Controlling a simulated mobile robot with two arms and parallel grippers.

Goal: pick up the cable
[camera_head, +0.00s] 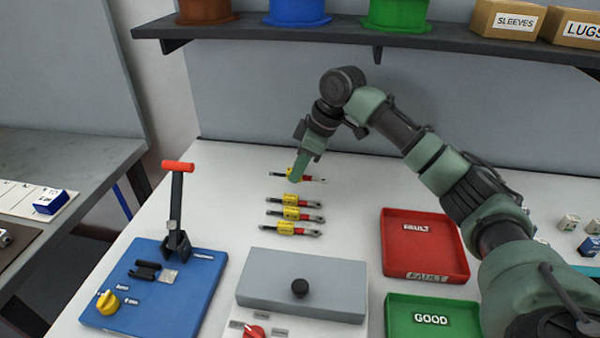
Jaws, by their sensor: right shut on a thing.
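Several short cables lie in a column on the white table (220,215). Each has a black end, a yellow tag, a red section and a metal lug. The farthest cable (312,178) is at my right gripper (297,178), which reaches down from the back and is shut on it. The gripper covers part of this cable, and I cannot tell whether it is clear of the table. Three more cables lie nearer: one (305,203), one (306,217) and the nearest (302,231). My left gripper is not in view.
A blue board (205,290) with a red-handled lever (177,195) stands at left. A grey box (270,282) with a black knob is in front. A red FAULT tray (432,232) and green GOOD tray (400,304) are at right. A dark shelf (340,36) crosses above.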

